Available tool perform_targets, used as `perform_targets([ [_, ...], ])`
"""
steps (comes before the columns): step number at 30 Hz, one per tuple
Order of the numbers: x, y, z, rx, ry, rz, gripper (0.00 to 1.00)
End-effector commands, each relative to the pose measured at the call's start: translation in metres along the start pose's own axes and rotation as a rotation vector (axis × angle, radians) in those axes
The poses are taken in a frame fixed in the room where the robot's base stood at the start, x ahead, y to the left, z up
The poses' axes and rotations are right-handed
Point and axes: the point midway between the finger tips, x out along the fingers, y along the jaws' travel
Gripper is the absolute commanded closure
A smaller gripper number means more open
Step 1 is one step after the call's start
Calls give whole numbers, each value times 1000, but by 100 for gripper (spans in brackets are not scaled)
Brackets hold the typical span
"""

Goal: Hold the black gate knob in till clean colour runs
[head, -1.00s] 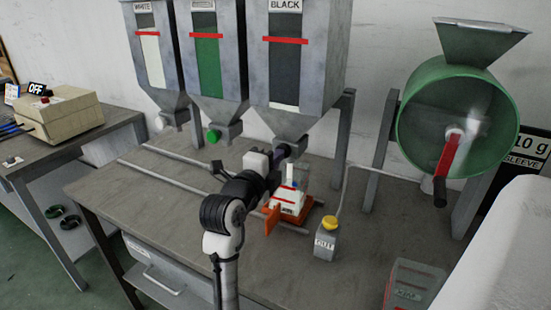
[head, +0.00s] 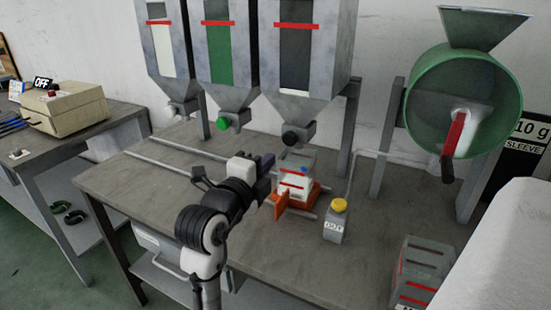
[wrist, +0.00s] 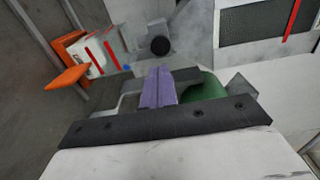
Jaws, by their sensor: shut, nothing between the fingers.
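The black gate knob (head: 291,137) sits at the foot of the right hopper (head: 300,75), in plain view. It also shows in the wrist view (wrist: 160,45), beyond my fingertips. My gripper (head: 266,162) is shut and empty, below and left of the knob, with a gap between them. Its purple fingers show pressed together in the wrist view (wrist: 158,88). A clear cup (head: 295,172) with red lines stands on an orange carriage (head: 281,204) under the black hopper's outlet. Something pale is in the cup; its level and any running stream are hard to tell.
Hoppers with a white knob (head: 170,111) and a green knob (head: 224,124) stand to the left. Rails (head: 165,167) cross the bench. A yellow-topped box (head: 336,222) stands right of the carriage, and a green drum (head: 463,105) with a crank stands further right.

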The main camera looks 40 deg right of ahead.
Motion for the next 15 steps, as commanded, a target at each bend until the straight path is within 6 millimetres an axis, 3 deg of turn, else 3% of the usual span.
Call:
perform_targets([
  [6,-31,0,1,0,-2,-1,100],
  [15,-38,0,0,0,-1,1,100],
])
